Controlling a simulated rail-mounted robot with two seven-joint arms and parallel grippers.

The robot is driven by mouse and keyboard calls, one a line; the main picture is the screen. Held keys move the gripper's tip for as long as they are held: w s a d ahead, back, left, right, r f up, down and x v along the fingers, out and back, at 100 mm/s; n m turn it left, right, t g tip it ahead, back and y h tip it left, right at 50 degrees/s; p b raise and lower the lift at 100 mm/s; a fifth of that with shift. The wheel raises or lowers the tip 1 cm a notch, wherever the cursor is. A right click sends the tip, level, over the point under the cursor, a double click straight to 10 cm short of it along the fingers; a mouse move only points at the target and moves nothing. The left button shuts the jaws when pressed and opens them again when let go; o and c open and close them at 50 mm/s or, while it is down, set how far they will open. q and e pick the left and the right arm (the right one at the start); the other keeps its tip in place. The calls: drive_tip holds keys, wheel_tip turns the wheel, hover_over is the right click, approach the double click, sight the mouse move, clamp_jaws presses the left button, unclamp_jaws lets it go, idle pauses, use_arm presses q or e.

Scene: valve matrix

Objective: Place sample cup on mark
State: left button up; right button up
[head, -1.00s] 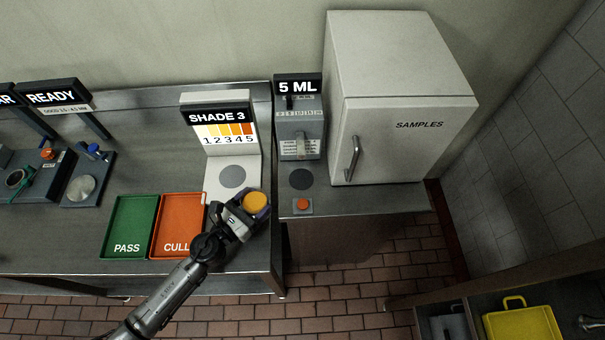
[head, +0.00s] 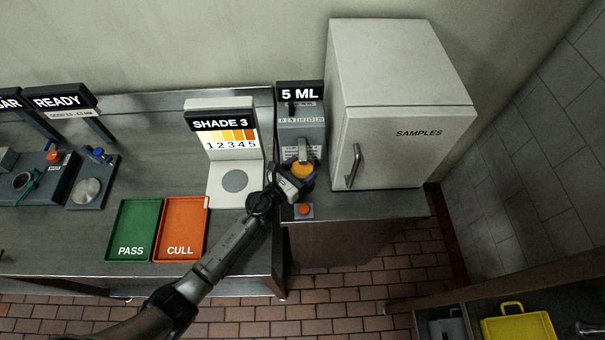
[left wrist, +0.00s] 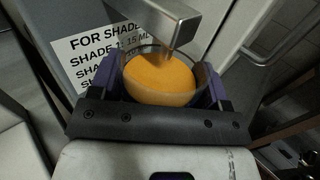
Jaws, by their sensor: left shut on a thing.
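The sample cup (head: 303,170), clear and holding orange liquid, is at the dispenser marked 5 ML (head: 300,128). My left gripper (head: 300,176) is shut on it. In the left wrist view the cup (left wrist: 160,82) sits between the purple finger pads of the gripper (left wrist: 160,92), with the metal spout (left wrist: 165,22) over its rim. The dispenser's dark round mark is hidden by the cup and gripper; I cannot tell whether the cup touches it. Another grey round mark (head: 235,181) on the SHADE 3 stand (head: 222,122) is bare. My right gripper is out of view.
An orange button (head: 304,209) lies just in front of the dispenser. The white SAMPLES cabinet (head: 400,145) stands close on the right. Green PASS (head: 134,225) and orange CULL (head: 181,222) trays lie empty on the left. A label (left wrist: 88,52) shows behind the cup.

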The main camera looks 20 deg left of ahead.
sight(308, 170)
use_arm(q)
drive_tip(key=shift+w, duration=0.25)
drive_tip(key=shift+f, duration=0.3)
wheel_tip(308, 170, down, 2)
drive_tip(key=shift+d+f+b, duration=0.1)
drive_tip(key=shift+b, duration=0.8)
drive_tip(key=shift+f, duration=0.4)
